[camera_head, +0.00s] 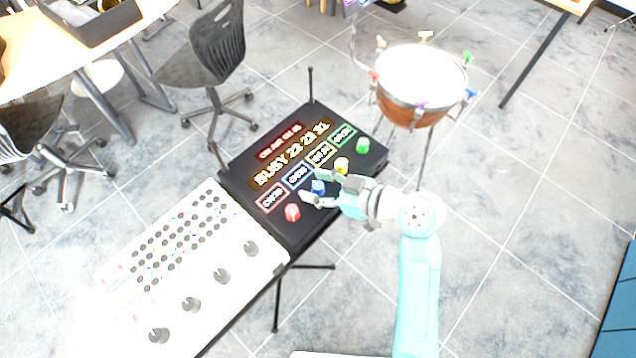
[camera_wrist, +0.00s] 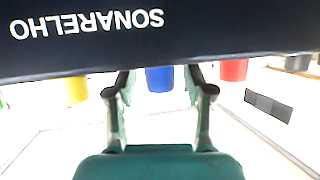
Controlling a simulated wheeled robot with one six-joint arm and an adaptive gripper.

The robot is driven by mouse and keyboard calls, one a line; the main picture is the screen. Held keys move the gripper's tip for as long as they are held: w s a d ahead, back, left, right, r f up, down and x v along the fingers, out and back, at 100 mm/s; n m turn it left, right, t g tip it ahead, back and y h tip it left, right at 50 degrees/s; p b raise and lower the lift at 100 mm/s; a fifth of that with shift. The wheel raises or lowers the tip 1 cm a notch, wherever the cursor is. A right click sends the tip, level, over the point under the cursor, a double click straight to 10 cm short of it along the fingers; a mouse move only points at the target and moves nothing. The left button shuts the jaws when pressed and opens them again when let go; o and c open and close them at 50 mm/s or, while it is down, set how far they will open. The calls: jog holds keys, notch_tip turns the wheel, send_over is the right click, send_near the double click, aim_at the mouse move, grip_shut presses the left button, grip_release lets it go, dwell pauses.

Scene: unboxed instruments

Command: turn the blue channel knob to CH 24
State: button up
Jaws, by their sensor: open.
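The blue knob (camera_head: 318,187) sits on the black panel (camera_head: 240,165) between the red knob (camera_head: 292,212) and the yellow knob (camera_head: 341,165). My gripper (camera_head: 314,186) is open, with its two fingertips on either side of the blue knob. In the wrist view the blue knob (camera_wrist: 159,79) shows between the open fingers (camera_wrist: 159,90), with gaps on both sides. The blue-framed display (camera_head: 298,175) shows a channel label too small to read surely. The knob's pointer cannot be made out.
The green knob (camera_head: 363,145) is at the panel's far end. A white mixer (camera_head: 215,240) with grey knobs adjoins the panel at lower left. A drum (camera_head: 420,80) stands behind on the right. Neighbouring red and yellow knobs lie just outside my fingers.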

grip_shut()
jog(key=shift+m+t, duration=0.3)
jog(key=shift+t, duration=0.1)
jog(key=m+t+h, duration=0.2)
jog(key=shift+s+m+t, duration=0.1)
jog(key=shift+m+t, duration=0.2)
jog(key=shift+m, duration=0.1)
jog(key=m+t+h, duration=0.3)
jog(key=m+h, duration=0.1)
jog(key=shift+a, duration=0.1)
jog(key=m+t+h, duration=0.1)
jog(key=m+h, duration=0.2)
jog(key=h, duration=0.1)
jog(key=shift+m, duration=0.4)
jog(key=shift+m+t+h, duration=0.3)
jog(key=shift+m+h, duration=0.2)
jog(key=shift+h, duration=0.2)
jog(key=shift+f+m+h, duration=0.1)
jog(key=shift+m+h, duration=0.2)
grip_release()
